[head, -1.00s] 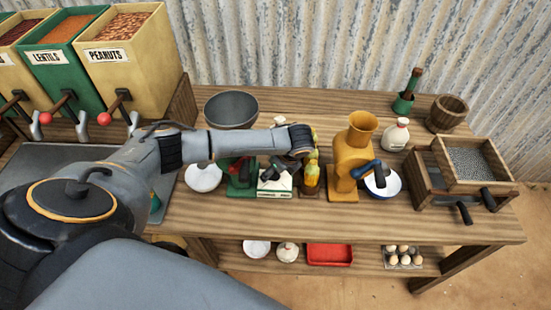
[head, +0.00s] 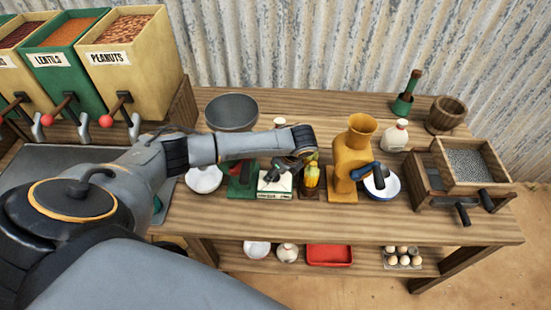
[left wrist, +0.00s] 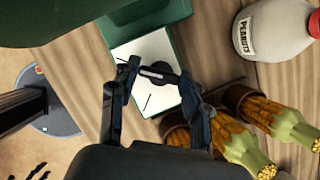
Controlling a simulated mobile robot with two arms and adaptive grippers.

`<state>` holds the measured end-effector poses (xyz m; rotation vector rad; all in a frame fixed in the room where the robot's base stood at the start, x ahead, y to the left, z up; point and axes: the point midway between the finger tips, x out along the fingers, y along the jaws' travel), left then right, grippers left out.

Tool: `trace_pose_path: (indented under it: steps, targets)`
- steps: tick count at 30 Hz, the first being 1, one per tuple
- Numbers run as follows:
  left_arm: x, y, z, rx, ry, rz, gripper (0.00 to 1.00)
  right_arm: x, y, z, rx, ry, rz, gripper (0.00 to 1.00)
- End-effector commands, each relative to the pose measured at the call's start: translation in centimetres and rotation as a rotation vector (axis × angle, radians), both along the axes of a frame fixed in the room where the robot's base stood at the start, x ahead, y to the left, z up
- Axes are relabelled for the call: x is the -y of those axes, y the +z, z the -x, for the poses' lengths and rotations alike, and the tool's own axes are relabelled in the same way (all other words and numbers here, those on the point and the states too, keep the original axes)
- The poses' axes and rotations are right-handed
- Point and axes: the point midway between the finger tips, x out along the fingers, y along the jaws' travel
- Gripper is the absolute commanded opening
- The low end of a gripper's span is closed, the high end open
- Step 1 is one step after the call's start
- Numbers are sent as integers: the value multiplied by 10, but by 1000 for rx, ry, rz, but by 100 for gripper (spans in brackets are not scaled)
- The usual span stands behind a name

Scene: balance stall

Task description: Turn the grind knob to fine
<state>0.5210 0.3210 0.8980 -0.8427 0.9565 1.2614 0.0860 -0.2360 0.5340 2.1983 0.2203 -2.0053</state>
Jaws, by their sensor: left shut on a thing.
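The grind knob (left wrist: 158,73) is black with a white pointer line. It sits on a white plate (left wrist: 147,58) with black tick marks, on a green body (left wrist: 130,18). In the head view the white plate (head: 274,186) is at mid-table, beside the green base (head: 240,188). My left gripper (left wrist: 160,80) is shut on the knob, a finger on either side. In the head view my left gripper (head: 287,164) reaches down over the plate and hides most of the knob. I cannot read any marking for fine. My right gripper is not in view.
Corn cobs (head: 312,178) stand close right of the plate; the wrist view shows them in brown holders. A yellow mill (head: 355,150) is further right. A white bowl (head: 203,179) is left. A peanuts jar (left wrist: 275,32) stands nearby. Table front is clear.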

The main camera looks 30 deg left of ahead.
Motion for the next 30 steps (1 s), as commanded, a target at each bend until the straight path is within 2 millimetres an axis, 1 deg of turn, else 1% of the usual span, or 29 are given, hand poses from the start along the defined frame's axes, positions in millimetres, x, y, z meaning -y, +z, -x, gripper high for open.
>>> trace_pose_path:
  steps: [1,3,12,21,30]
  targets:
    - [1,2,0,-3,33,2,15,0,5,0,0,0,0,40]
    - [2,2,0,-5,86,1,15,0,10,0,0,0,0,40]
    - [3,1,-2,-4,364,3,15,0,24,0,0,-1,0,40]
    - [3,0,-4,-5,649,2,15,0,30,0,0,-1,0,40]
    - [3,-1,-6,-5,935,2,15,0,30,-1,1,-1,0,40]
